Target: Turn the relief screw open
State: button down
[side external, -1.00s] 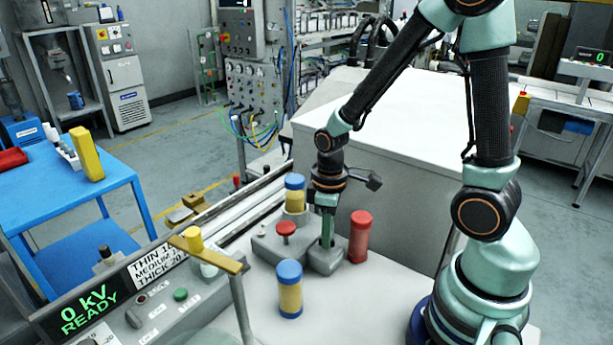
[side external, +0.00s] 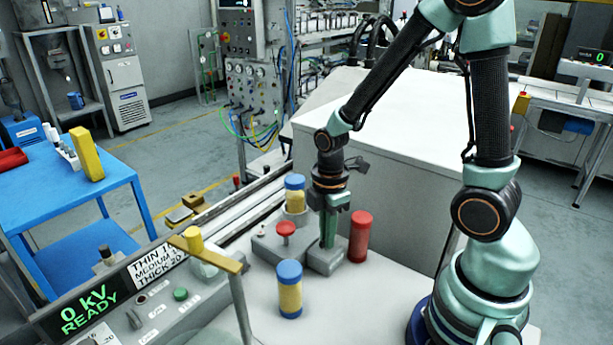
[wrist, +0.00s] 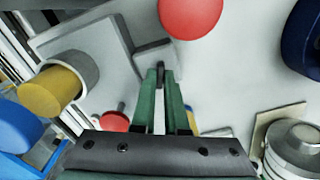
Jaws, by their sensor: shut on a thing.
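A red cylinder (side external: 360,237) stands close to the right of my gripper. Another (side external: 289,289) stands in front. A control panel reading "0 kV READY" (side external: 84,311) is at front left.

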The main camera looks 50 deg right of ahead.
dwell(0.4)
jog(key=c, duration=0.9)
grip_release()
jog(key=shift+c, duration=0.2)
jog(key=shift+r, duration=0.15)
notch_tip(320, 180, up, 12)
notch_tip(320, 180, up, 5)
jog(key=m+t, duration=0.4)
jog(key=m, duration=0.5)
send_over(325, 255)
jog(key=m, duration=0.1)
jog(key=r+m+t, duration=0.1)
jog(key=m, duration=0.2)
jog(key=shift+s+a+r+m+t, duration=0.2)
jog(key=shift+a+r+m+t, duration=0.1)
jog(key=shift+a, duration=0.1)
